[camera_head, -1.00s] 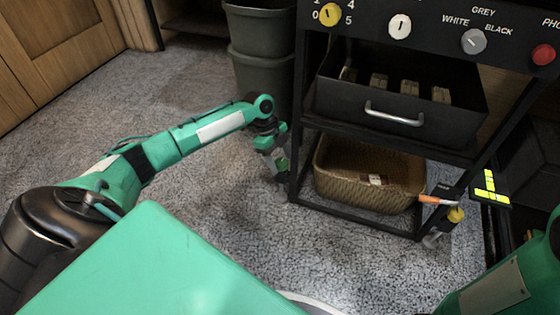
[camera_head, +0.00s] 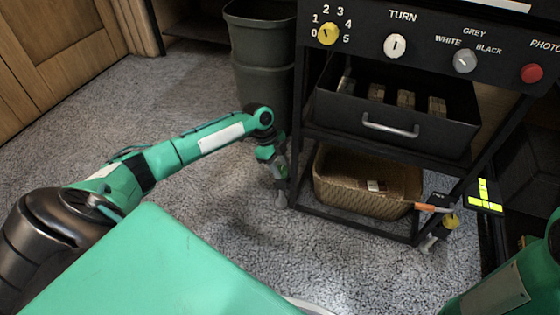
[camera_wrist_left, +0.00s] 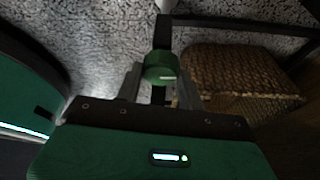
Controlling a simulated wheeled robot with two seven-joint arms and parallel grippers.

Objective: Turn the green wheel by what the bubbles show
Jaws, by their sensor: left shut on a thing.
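The green wheel (camera_wrist_left: 160,68) is a small round knob with a pale mark, on the rack's leg. In the left wrist view it sits between the two fingers of my left gripper (camera_wrist_left: 158,78), which is shut on it. In the head view my left gripper (camera_head: 280,178) is low beside the rack's front left leg, and hides most of the wheel. The level (camera_head: 484,196) is a dark L- or T-shaped piece with bright yellow vials at the rack's right; its bubbles are too small to read. My right gripper is out of view.
The black rack holds a panel with a yellow dial (camera_head: 328,34), a white knob (camera_head: 395,46) and a red button (camera_head: 532,73). Below are a drawer (camera_head: 400,130) and wicker basket (camera_head: 350,195). An orange-handled tool (camera_head: 430,207) and yellow wheel (camera_head: 451,221) are at the right leg.

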